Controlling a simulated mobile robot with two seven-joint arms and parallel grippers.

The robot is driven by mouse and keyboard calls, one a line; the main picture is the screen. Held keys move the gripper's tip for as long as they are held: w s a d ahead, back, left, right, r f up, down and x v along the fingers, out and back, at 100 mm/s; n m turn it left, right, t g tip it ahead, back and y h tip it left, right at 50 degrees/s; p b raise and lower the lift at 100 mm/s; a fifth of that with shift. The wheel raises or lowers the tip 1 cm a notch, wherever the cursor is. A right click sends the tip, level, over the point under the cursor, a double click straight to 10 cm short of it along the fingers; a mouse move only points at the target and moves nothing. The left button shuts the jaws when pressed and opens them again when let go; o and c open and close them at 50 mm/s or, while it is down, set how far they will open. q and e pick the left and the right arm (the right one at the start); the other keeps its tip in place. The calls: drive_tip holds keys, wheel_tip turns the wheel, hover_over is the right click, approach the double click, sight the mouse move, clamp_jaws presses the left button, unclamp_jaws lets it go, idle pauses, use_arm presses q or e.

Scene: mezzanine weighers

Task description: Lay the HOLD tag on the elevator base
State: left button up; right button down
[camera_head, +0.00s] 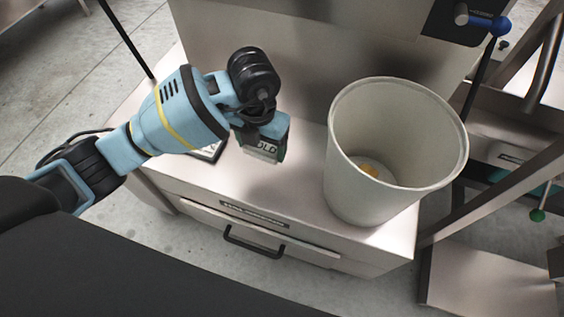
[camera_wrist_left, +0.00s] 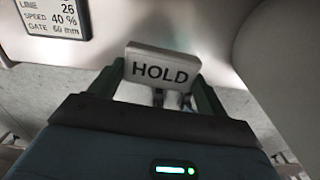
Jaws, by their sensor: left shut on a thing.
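My left gripper (camera_head: 262,146) comes in from the left and is shut on the HOLD tag. The tag (camera_head: 267,149) is a small pale block with dark lettering. In the left wrist view the tag (camera_wrist_left: 162,68) sits between the two green fingers of the left gripper (camera_wrist_left: 160,88), its word facing the camera. The elevator base (camera_head: 290,200) appears to be the pale metal cabinet under the gripper. The tag is over its top, left of the bucket; I cannot tell whether it touches. My right gripper is not in view.
A large pale bucket (camera_head: 345,170) stands on the base's right side with a little orange material inside. A settings card (camera_wrist_left: 55,17) reading LINE 26 lies partly hidden behind my gripper. A drawer with a black handle (camera_head: 252,243) is in front. Metal frames stand at right.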

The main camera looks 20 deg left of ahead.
use_arm(q)
drive_tip(key=shift+w+f+n, duration=0.2)
drive_tip(key=shift+f+n, duration=0.05)
drive_tip(key=shift+n, duration=0.05)
drive_tip(key=shift+r, duration=0.1)
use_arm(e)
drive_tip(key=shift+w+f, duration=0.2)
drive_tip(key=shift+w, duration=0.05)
use_arm(q)
drive_tip(key=b, duration=0.2)
hover_over(266, 174)
wheel_tip(266, 174, down, 5)
drive_tip(key=shift+s+r, duration=0.1)
drive_tip(key=shift+r, duration=0.05)
drive_tip(key=shift+f, duration=0.3)
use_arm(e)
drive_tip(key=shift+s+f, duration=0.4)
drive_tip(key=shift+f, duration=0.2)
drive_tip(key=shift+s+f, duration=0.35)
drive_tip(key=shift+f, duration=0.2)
use_arm(q)
wheel_tip(266, 174, down, 5)
drive_tip(key=shift+r+b, duration=0.15)
drive_tip(key=shift+b, duration=0.75)
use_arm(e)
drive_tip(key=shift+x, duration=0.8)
